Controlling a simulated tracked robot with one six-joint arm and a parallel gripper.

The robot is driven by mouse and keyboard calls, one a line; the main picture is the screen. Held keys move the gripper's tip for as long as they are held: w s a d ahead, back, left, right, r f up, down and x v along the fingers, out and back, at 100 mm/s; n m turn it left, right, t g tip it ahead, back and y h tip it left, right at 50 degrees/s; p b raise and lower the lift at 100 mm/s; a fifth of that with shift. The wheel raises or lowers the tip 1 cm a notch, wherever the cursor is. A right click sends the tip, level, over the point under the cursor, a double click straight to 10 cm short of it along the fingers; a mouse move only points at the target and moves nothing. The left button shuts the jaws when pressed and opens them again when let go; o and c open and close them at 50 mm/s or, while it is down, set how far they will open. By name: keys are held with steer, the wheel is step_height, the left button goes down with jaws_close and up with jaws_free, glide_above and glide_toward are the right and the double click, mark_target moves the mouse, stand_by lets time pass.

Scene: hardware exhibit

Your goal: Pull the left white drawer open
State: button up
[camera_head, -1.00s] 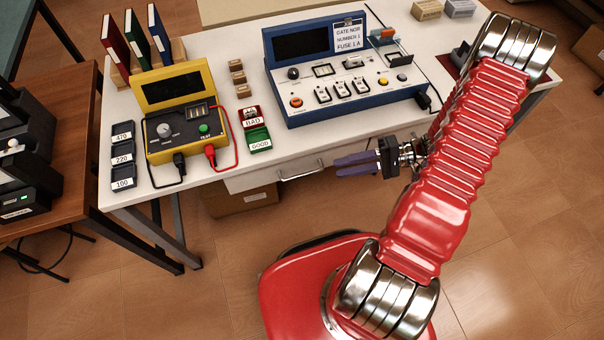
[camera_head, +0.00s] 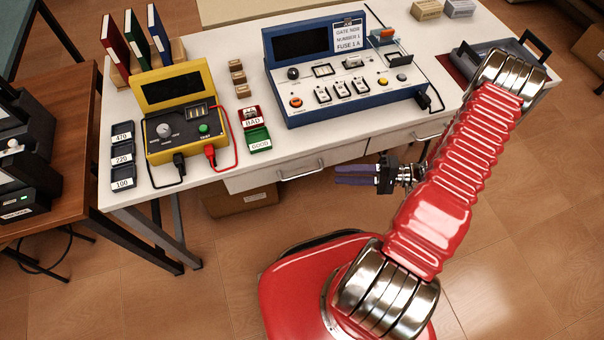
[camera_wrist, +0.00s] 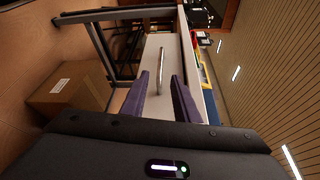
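The left white drawer (camera_head: 262,180) is under the front edge of the white table and looks shut. Its silver bar handle (camera_head: 300,173) faces the front. My gripper (camera_head: 338,174) is open and empty, just right of that handle in the head view. In the wrist view, the drawer front (camera_wrist: 154,50) lies ahead. The handle (camera_wrist: 163,66) appears between my two purple fingertips (camera_wrist: 160,75), apart from both fingers as far as I can see.
A second white drawer (camera_head: 405,136) with a handle is to the right. A cardboard box (camera_head: 240,200) stands on the floor below the left drawer and also shows in the wrist view (camera_wrist: 68,90). The blue device (camera_head: 345,85) and yellow tester (camera_head: 180,120) stand on the table.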

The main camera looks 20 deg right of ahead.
mark_target(304, 174)
steer(key=x, duration=1.2)
steer(key=shift+w+a, duration=0.1)
steer(key=shift+a, duration=0.15)
jaws_close()
stand_by(0.3)
